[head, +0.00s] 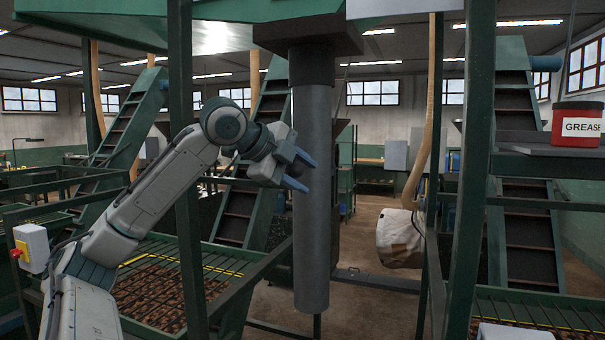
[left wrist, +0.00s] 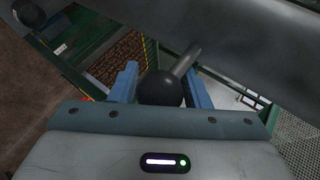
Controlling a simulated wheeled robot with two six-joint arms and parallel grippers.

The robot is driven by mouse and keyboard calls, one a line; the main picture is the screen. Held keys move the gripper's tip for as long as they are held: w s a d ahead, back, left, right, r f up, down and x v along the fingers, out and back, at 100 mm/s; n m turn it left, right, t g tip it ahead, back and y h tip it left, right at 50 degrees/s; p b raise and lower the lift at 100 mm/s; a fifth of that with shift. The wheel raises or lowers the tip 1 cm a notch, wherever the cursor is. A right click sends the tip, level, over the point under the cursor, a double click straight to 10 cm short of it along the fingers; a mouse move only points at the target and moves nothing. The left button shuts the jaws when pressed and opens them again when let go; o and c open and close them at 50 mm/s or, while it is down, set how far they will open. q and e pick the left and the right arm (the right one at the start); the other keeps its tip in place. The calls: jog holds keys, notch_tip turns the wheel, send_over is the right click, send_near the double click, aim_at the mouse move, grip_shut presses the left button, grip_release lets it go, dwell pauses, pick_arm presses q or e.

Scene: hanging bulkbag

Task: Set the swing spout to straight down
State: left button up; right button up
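The swing spout (head: 312,210) is a long grey tube under the green hopper. In the head view it hangs close to vertical; I cannot tell any slight tilt. In the left wrist view the spout (left wrist: 250,45) crosses the top, with a dark ball-ended handle (left wrist: 160,88) sticking out from it. My left gripper (head: 302,171) is beside the spout's upper half. Its blue fingers (left wrist: 160,80) are apart, with the ball knob between them; contact is unclear. The head view does not show the knob. My right gripper is not in view.
A green post (head: 185,200) stands just left of the spout, near my left arm. A green frame (head: 470,200) and a red grease tub (head: 577,125) on a shelf are at right. A whitish sack (head: 400,238) hangs behind. Floor (head: 370,290) shows below right of the spout.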

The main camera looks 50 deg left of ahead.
pick_arm(q)
jog(key=shift+o, duration=1)
jog(key=shift+a, duration=0.2)
jog(key=v, duration=1)
jog(key=shift+s+r+b, duration=0.15)
jog(key=shift+s+b, duration=0.2)
jog(key=shift+b, duration=0.05)
